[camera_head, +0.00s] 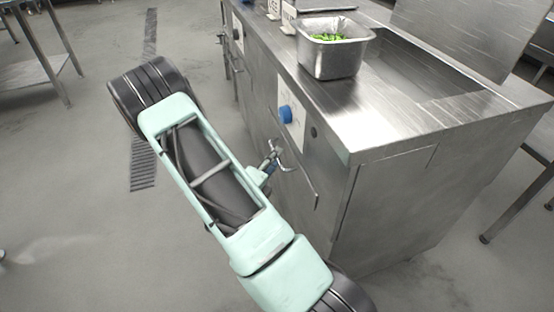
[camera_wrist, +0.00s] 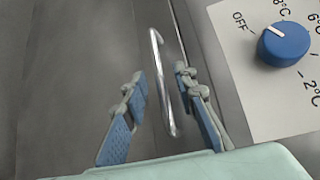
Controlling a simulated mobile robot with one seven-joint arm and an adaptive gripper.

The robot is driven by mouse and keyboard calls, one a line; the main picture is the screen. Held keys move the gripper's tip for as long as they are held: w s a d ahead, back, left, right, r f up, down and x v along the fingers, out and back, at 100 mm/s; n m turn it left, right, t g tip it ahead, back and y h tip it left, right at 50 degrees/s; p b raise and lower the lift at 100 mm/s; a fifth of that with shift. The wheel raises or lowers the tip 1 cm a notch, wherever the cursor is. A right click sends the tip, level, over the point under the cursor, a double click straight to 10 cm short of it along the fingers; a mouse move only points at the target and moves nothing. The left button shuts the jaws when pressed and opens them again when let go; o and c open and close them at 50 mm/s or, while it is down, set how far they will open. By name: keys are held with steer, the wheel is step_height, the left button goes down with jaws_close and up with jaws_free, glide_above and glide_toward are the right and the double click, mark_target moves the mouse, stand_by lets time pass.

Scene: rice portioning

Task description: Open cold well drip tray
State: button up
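The cold well (camera_head: 350,240) is a stainless steel cabinet. A thin metal bar handle (camera_wrist: 163,85) on its front shows in the wrist view; it also shows in the head view (camera_head: 309,188). I take it to be the drip tray's handle; the tray itself cannot be made out. My gripper (camera_wrist: 160,76) is open, with one blue-padded finger on each side of the bar. The fingers look apart from the bar. In the head view my gripper (camera_head: 281,157) is close to the cabinet's front, below the blue knob.
A blue temperature knob (camera_wrist: 285,45) sits on a white dial plate beside the handle, its mark towards OFF. A metal pan (camera_head: 333,60) of green food stands on the counter top (camera_head: 345,125). Open floor (camera_head: 60,200) lies to the left; a metal table (camera_head: 40,65) stands far left.

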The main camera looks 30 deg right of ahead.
steer(key=shift+x, duration=0.9)
steer(key=shift+c, duration=0.4)
jaws_close()
